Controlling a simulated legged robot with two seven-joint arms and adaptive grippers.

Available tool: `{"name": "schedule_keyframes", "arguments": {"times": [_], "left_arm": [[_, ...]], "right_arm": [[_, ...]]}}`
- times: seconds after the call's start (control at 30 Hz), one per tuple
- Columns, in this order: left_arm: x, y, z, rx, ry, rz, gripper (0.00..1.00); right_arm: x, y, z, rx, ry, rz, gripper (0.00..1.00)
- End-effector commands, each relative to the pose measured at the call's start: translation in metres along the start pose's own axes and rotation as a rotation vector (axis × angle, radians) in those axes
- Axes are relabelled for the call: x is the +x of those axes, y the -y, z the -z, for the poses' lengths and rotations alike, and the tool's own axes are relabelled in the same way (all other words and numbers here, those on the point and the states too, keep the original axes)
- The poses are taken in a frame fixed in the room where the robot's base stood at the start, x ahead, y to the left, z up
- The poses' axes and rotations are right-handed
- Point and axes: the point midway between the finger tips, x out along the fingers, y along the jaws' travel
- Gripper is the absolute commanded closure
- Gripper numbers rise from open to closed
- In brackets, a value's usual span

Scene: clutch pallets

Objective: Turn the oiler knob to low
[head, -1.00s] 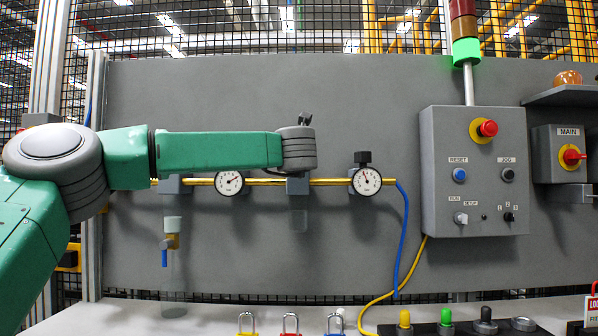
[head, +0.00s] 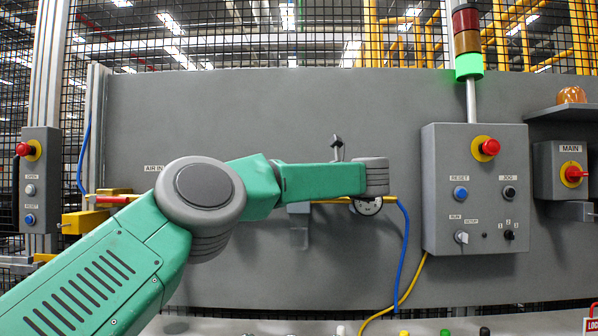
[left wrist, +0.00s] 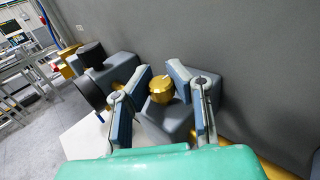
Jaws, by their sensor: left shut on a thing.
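In the head view the gripper is mostly hidden behind the arm. I cannot read any marking on the knob. My right gripper is in neither view.
The control box (head: 480,260) stands further right. The panel below the oiler is clear.

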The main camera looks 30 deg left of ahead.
Motion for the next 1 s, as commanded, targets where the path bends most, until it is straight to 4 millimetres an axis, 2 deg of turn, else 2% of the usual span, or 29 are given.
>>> {"name": "schedule_keyframes", "arguments": {"times": [0.13, 0.6, 0.63, 0.7, 1.0], "left_arm": [[-0.0007, 0.0013, -0.0024, -0.001, 0.004, -0.024, 1.0], [-0.0003, 0.0013, -0.002, -0.002, 0.005, -0.035, 1.0], [-0.0003, 0.0013, -0.0021, -0.002, 0.005, -0.034, 0.83], [-0.0003, 0.0013, -0.0019, -0.002, 0.004, -0.034, 0.59], [-0.0005, 0.0, -0.0017, -0.002, 0.002, -0.037, 0.59]], "right_arm": [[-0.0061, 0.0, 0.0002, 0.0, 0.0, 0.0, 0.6], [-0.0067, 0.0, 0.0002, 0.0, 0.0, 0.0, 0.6], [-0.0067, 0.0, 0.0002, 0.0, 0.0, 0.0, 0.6], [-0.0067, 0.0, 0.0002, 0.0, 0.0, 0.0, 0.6], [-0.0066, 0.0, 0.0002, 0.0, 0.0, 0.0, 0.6]]}}
